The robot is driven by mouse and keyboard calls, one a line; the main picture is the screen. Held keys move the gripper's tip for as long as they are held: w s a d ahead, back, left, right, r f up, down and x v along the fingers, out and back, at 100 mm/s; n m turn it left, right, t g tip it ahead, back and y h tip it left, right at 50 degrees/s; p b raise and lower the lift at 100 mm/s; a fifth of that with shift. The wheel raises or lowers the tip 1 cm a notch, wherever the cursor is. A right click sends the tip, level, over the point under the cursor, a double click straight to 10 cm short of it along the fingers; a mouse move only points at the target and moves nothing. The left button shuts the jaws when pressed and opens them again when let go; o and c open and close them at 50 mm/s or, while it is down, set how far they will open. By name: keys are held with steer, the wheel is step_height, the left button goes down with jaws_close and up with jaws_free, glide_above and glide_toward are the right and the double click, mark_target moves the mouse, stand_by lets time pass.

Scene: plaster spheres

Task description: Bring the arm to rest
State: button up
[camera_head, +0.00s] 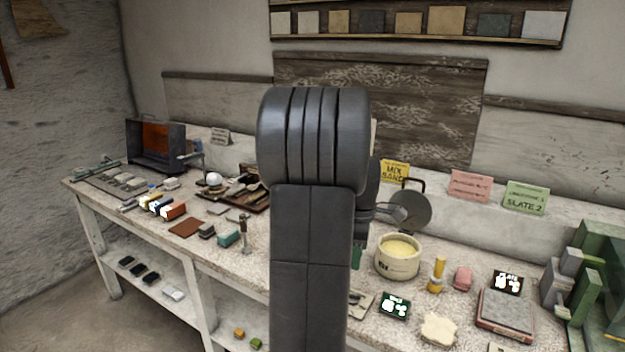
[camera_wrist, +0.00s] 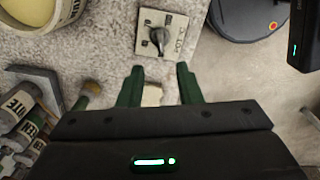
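My arm stands upright in the middle of the head view and covers the centre of the workbench (camera_head: 330,338). In the wrist view my gripper (camera_wrist: 157,70) shows two green fingers spread well apart. The gap between them holds nothing. A small pale block (camera_wrist: 152,95) shows between the fingers, touching neither; its height below them is hard to tell. A switch plate with a dark knob (camera_wrist: 160,38) lies beyond the fingertips. In the head view my gripper is mostly hidden behind the arm.
A cream tub with yellow contents (camera_head: 398,252) stands right of my arm, near a yellow bottle (camera_head: 437,275) and a grey-topped scale (camera_head: 506,312). A white sphere (camera_head: 214,179) sits at the back left by a tool tray (camera_head: 262,207). Labelled tubes (camera_wrist: 20,118) lie left of my gripper.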

step_height(320, 180, down, 11)
steer(key=shift+f, duration=0.2)
steer(key=shift+r, duration=0.1)
stand_by(0.4)
